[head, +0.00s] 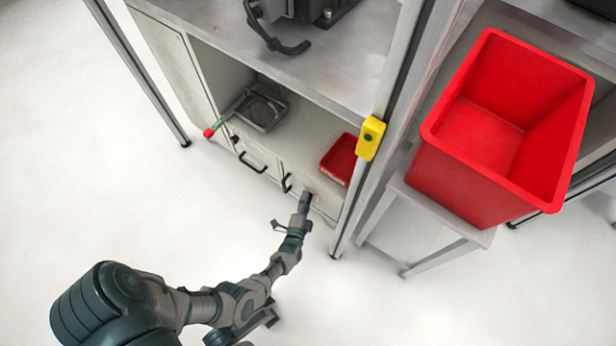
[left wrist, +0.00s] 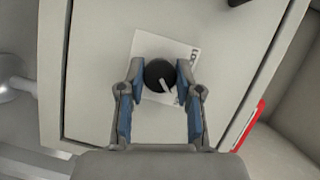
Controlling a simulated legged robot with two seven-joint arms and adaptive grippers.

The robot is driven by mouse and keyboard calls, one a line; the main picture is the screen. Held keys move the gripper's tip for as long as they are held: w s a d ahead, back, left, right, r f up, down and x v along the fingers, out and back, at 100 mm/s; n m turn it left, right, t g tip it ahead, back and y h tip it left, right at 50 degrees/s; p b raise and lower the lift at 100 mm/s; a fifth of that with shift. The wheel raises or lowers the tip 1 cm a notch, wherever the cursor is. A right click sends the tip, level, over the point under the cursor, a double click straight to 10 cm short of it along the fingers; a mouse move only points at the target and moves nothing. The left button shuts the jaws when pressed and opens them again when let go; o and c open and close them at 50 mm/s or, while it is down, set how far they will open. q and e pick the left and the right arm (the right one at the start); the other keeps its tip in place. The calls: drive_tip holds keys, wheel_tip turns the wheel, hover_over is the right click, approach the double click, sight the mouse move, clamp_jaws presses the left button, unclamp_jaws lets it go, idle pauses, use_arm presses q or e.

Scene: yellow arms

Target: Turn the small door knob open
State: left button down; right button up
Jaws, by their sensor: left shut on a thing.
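The small door knob (left wrist: 160,75) is a round black knob with a light grey pointer mark, set on a white label plate (left wrist: 148,48) on a pale grey cabinet door (left wrist: 105,50). In the left wrist view my left gripper (left wrist: 161,76) has one blue-padded finger on each side of the knob and is shut on it. In the head view my left arm reaches up to the low cabinet front, with the gripper (head: 305,203) at the door's right part. The knob is hidden there. My right gripper is in neither view.
Black handles (head: 252,163) sit on the cabinet front left of the gripper. A large red bin (head: 505,130) stands on a stand at right. A metal post with a yellow box (head: 370,138) is close by. The floor in front is clear.

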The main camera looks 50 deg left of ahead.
use_arm(q)
drive_tip(key=shift+d+f, duration=0.15)
drive_tip(key=shift+d, duration=0.15)
drive_tip(key=c, duration=0.8)
unclamp_jaws()
drive_tip(key=shift+w+f, duration=0.1)
drive_tip(key=shift+a, duration=0.1)
drive_tip(key=shift+v, duration=3.8)
